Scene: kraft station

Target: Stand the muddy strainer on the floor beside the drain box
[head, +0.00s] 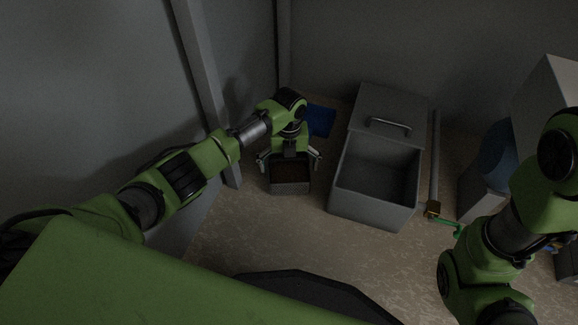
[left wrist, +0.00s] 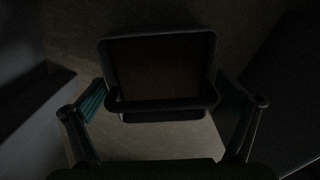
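The muddy strainer (head: 290,187), a dark mesh basket with brown inside, is upright on the floor left of the grey drain box (head: 372,207), with a gap between them. In the left wrist view the strainer (left wrist: 160,65) shows from above, brown inside, with a dark bar along its near side. My left gripper (head: 290,158) is over the strainer's far end. Its fingers are spread wide, one on each side; in the left wrist view the gripper (left wrist: 160,125) shows gaps between both fingers and the strainer. My right gripper is not in view, only its arm.
The drain box is open, its handled lid (head: 388,115) tilted back behind it. A blue item (head: 321,120) lies behind my left gripper. A grey pipe (head: 435,160) with a brass fitting and green handle stands right of the box. Floor in front is clear.

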